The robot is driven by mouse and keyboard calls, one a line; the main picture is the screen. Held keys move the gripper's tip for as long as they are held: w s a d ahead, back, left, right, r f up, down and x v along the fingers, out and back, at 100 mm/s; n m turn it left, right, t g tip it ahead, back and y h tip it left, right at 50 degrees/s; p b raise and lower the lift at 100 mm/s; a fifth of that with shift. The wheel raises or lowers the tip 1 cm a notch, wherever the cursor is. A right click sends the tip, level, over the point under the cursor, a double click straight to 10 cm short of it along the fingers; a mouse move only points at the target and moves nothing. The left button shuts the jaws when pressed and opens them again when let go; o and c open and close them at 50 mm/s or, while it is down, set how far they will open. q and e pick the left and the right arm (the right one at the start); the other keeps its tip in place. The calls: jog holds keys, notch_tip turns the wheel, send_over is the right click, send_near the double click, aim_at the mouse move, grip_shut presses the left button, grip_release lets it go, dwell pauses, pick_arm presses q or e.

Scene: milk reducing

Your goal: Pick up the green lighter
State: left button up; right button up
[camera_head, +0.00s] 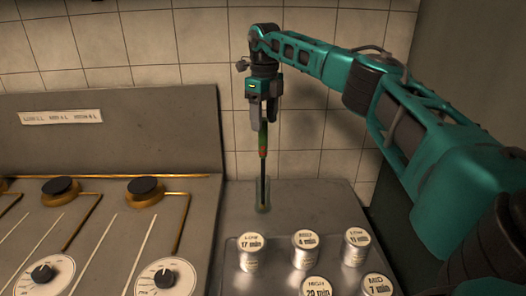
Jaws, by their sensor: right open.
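The green lighter (263,138) stands upright, with a green and red handle above a thin dark rod. The rod's lower end is in a narrow clear holder (262,196) on the grey counter. My right gripper (263,119) points down from above, its fingers on either side of the top of the lighter's handle. It is open; whether a finger touches the handle I cannot tell. The upper end of the handle is partly hidden between the fingers. My left gripper is not in view.
Several metal canisters with time labels (251,258) stand on the counter (300,205) in front of the holder. A stove with burners (146,189) and dials (166,278) is at left, with a grey back panel (150,125). A tiled wall (205,45) is close behind.

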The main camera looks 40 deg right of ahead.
aim_at(263, 136)
jog(key=f, duration=0.6)
jog(key=shift+w+d+f, duration=0.1)
jog(key=shift+w+f, duration=0.15)
jog(key=shift+w, duration=0.15)
jog(key=c, duration=1.1)
jog(key=shift+r, duration=0.15)
